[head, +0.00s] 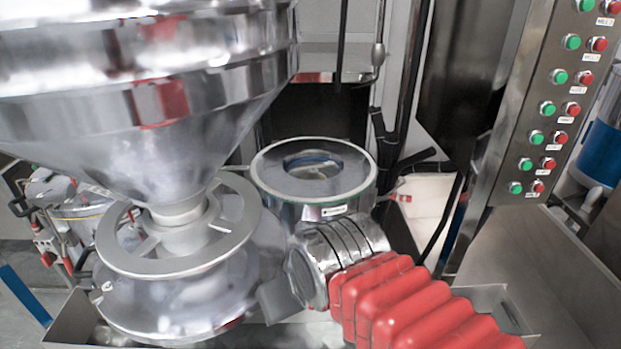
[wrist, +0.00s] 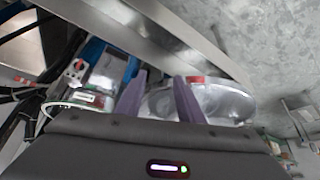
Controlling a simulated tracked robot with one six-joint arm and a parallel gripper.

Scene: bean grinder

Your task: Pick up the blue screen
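In the wrist view, a thing with a bright blue frame and a grey flat face (wrist: 108,68) shows left of my gripper's left finger. It may be the blue screen, but I cannot tell for sure. My gripper (wrist: 161,80) has two purple fingers standing apart, with no object seen held between them. A shiny round metal part (wrist: 222,101) lies beyond the right finger. The head view does not show my gripper, and no clear blue screen can be made out there.
In the head view, a large steel hopper (head: 150,110) fills the left. A round metal housing (head: 330,210) and a red ribbed hose (head: 400,305) stand in the middle. A button panel (head: 540,110) rises at the right, with a blue drum (head: 601,152) behind it.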

